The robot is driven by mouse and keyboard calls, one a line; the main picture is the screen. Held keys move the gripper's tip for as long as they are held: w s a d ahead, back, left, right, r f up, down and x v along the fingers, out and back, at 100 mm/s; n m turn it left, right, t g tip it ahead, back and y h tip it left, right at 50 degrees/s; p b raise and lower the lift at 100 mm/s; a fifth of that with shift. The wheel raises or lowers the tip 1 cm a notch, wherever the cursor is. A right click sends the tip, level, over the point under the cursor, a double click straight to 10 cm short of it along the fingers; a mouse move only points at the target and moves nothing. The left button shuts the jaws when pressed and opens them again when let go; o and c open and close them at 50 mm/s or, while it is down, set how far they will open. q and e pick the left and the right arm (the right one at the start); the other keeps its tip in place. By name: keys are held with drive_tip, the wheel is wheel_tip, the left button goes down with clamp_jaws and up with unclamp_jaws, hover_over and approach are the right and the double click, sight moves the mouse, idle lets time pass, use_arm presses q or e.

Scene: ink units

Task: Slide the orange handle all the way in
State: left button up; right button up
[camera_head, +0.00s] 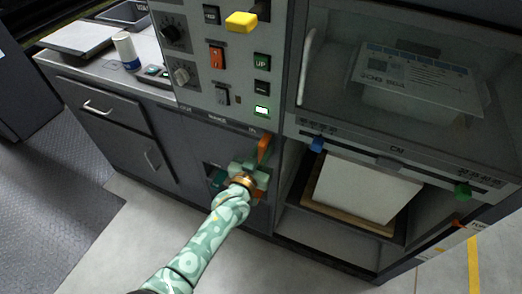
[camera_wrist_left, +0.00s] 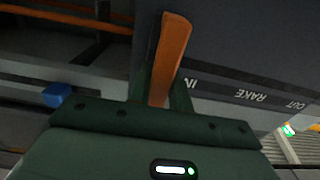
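The orange handle (camera_head: 264,149) stands out from the cabinet front just below the control panel, by the IN end of the OUT–RAKE–IN label strip. My left gripper (camera_head: 259,166) is at it, with the green patterned arm coming up from below. In the left wrist view the orange handle (camera_wrist_left: 170,58) lies between the two dark green fingers (camera_wrist_left: 164,88), which sit close on both sides of it. The IN lettering shows right beside the handle there; RAKE and OUT are farther right. The handle's base is hidden by my gripper. My right gripper is not in view.
A yellow knob (camera_head: 241,21) and several switches sit on the panel above. A blue knob (camera_head: 317,144) and an open bay with a white block (camera_head: 365,188) are to the right. The floor at lower left is clear.

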use_arm(q)
drive_tip(key=o, duration=0.4)
drive_tip(key=shift+s+d+f, duration=0.15)
drive_tip(key=shift+d, duration=0.15)
drive_tip(key=shift+s+a, duration=0.1)
drive_tip(key=shift+a, duration=0.05)
drive_tip(key=p+v, duration=0.4)
drive_tip(key=v, duration=1.2)
